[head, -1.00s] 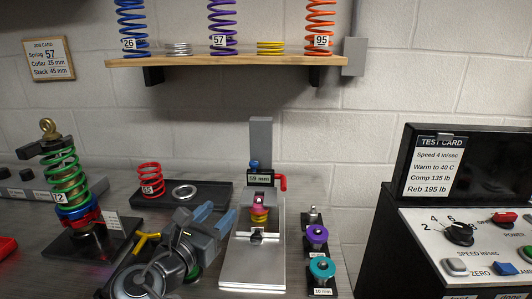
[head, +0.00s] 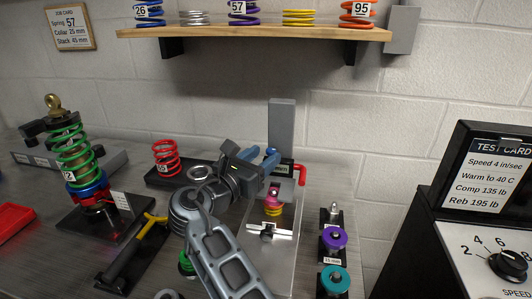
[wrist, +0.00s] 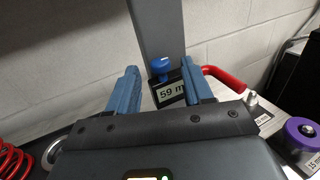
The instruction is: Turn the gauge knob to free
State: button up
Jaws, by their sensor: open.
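The gauge knob is a small blue knob (wrist: 160,66) on the grey upright post (wrist: 158,25), just above the gauge's label reading 59 m (wrist: 172,92). In the wrist view it shows between my two blue fingers, and I cannot tell if they touch it. My gripper (wrist: 158,78) is open. In the head view my gripper (head: 262,156) is in front of the gauge at the post (head: 281,125), and it hides the knob and most of the label.
A red handle (head: 301,174) juts out right of the gauge. A pink and yellow stack (head: 273,203) stands on the silver base below. Purple (head: 334,239) and teal (head: 334,280) parts stand to the right. A red spring (head: 166,157) is at left.

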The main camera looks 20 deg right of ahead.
jog(key=shift+x, duration=0.85)
jog(key=shift+c, duration=0.3)
grip_shut()
